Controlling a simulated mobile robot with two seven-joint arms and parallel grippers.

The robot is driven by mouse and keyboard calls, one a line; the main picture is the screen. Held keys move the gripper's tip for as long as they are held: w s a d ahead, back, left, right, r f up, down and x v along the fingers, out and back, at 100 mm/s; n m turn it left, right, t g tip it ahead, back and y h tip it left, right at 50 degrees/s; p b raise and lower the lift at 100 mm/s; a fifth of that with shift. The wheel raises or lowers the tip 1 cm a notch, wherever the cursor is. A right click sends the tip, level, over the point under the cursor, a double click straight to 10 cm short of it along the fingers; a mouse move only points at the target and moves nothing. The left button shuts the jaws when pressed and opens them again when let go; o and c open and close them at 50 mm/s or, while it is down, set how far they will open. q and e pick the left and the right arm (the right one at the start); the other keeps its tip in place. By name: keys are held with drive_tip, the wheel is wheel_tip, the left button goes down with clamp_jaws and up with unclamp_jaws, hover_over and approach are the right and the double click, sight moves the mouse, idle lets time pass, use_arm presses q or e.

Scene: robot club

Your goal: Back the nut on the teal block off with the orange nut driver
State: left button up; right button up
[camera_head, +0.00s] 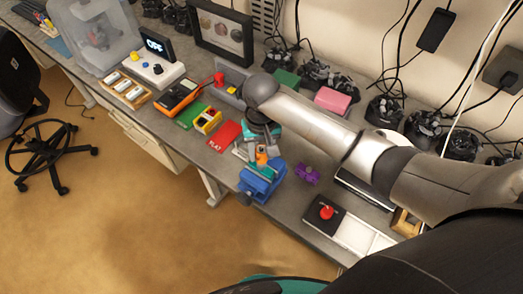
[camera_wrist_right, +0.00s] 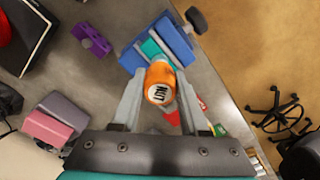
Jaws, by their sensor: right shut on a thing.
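The orange nut driver (camera_wrist_right: 159,88) has a white cap end marked NUT, seen end-on in the right wrist view. My right gripper (camera_wrist_right: 160,98) is shut on it, a finger on each side. The driver also shows in the head view (camera_head: 262,156), below my right gripper (camera_head: 259,146). The teal block (camera_wrist_right: 151,48) is held in a blue vise (camera_wrist_right: 178,40) under the driver. The vise stands at the bench's front edge in the head view (camera_head: 258,187). The nut and driver tip are hidden, so I cannot tell whether they touch. My left gripper is not in view.
A purple part (camera_head: 307,174) lies right of the vise. A red mat marked FLAT (camera_head: 225,136) and an orange meter (camera_head: 180,97) lie to the left. A black-and-white box with a red knob (camera_head: 326,212) is nearer. Cables and dark devices line the wall.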

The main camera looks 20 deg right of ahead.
clamp_jaws()
drive_tip(key=n, duration=0.9)
drive_tip(key=shift+o, duration=1.8)
unclamp_jaws()
clamp_jaws()
drive_tip(key=shift+r, duration=0.1)
drive_tip(key=shift+r, duration=3.45)
